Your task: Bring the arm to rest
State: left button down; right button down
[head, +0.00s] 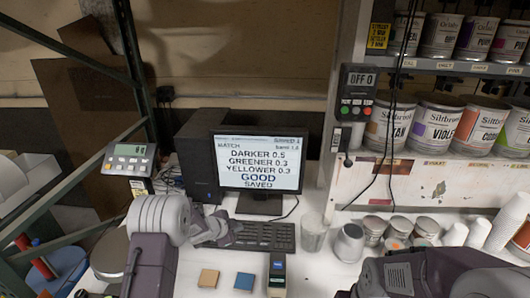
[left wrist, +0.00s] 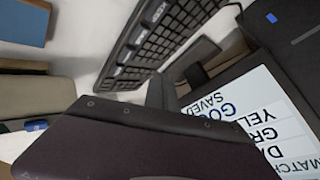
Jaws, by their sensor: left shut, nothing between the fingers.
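My left arm comes in from the left in the head view, and its gripper (head: 226,233) is low over the desk by the left end of the black keyboard (head: 262,236). The gripper is shut and holds nothing. In the left wrist view a dark part of my gripper fills the bottom, with the keyboard (left wrist: 155,40) and the monitor (left wrist: 275,125) beyond it. My right arm shows at the lower right of the head view; its fingertips are not seen.
The monitor (head: 258,162) reads GOOD and SAVED. A tan tile (head: 208,278), a blue tile (head: 244,281) and a dark box (head: 277,275) lie in front. A clear cup (head: 314,234) and several cans stand right. A scale display (head: 130,158) stands left; shelves of cans rise right.

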pick_arm(q)
notch_tip(320, 180, up, 10)
jog(key=s+n+t+y+b, duration=0.1)
jog(key=s+n+t+b, duration=0.1)
jog(key=s+b, duration=0.15)
jog(key=s+f+n+g+y, duration=0.1)
jog(key=s+f+n+g, duration=0.2)
jog(key=s, duration=0.6)
jog(key=s+a+f+n+g+b, duration=0.1)
jog(key=s+f+n+g, duration=0.2)
jog(key=s, duration=0.7)
jog(key=s+a+f+n+g+y, duration=0.1)
jog(key=s+f+n+g, duration=0.2)
jog(key=s+n, duration=0.3)
jog(key=s, duration=0.4)
jog(key=shift+a+f+y+b, duration=0.15)
jog(key=shift+f+y+b, duration=0.15)
jog(key=shift+f+b, duration=0.1)
jog(key=shift+s, duration=0.1)
